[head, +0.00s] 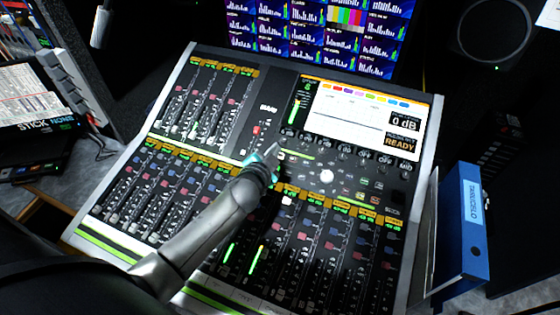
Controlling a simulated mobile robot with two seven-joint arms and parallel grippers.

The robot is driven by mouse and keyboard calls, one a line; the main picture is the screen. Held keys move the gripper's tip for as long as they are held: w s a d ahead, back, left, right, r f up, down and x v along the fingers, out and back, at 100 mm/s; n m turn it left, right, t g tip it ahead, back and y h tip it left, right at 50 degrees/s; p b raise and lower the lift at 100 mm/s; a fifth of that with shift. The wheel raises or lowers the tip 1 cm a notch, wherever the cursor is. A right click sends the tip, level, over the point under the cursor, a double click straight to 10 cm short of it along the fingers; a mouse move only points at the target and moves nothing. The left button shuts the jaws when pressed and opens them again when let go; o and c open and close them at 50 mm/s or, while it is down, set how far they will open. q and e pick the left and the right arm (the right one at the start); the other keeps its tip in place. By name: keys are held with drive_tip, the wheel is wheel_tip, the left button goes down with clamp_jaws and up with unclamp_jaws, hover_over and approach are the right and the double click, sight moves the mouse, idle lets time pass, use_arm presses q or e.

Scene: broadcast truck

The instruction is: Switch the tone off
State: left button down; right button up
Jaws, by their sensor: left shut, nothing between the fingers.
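The mixing console (193,52) lies tilted across the middle of the head view, with banks of faders, coloured buttons and a screen (348,111). The screen's side boxes read "0 dB" and "READY". My left gripper (271,151) is shut and empty. Its tip is over the console's middle, just below the screen's lower left, by a lit green strip (296,155). I cannot tell whether it touches a control. The gripper and forearm hide part of the panel beneath. No control is readable as the tone switch. My right gripper is not in view.
A monitor wall (318,38) with level graphs and colour bars stands behind the console. A blue binder (462,225) stands close to the console's right side. A round speaker (497,28) is at the upper right.

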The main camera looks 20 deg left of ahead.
use_arm(q)
drive_tip(key=shift+w+f+b, duration=0.25)
drive_tip(key=shift+f+b, duration=0.15)
drive_tip(key=shift+f, duration=0.15)
drive_tip(key=shift+w+f+b, duration=0.25)
drive_tip(key=shift+f+b, duration=0.15)
drive_tip(key=shift+f, duration=0.15)
idle(1.3)
drive_tip(key=shift+w+a+f+b, duration=0.1)
drive_tip(key=shift+w+f+b, duration=0.05)
drive_tip(key=shift+f+b, duration=0.2)
drive_tip(key=shift+w+f+b, duration=0.15)
drive_tip(key=shift+f+b, duration=0.15)
drive_tip(key=shift+f, duration=0.1)
idle(0.6)
drive_tip(key=shift+r, duration=0.1)
drive_tip(key=shift+s+r+p, duration=0.3)
drive_tip(key=shift+r+p, duration=0.4)
drive_tip(key=shift+p, duration=0.2)
drive_tip(key=r+p, duration=0.1)
drive_tip(key=s+r+p, duration=0.1)
drive_tip(key=r+p, duration=0.1)
drive_tip(key=s+r+p, duration=0.1)
drive_tip(key=p, duration=0.1)
drive_tip(key=shift+r, duration=0.25)
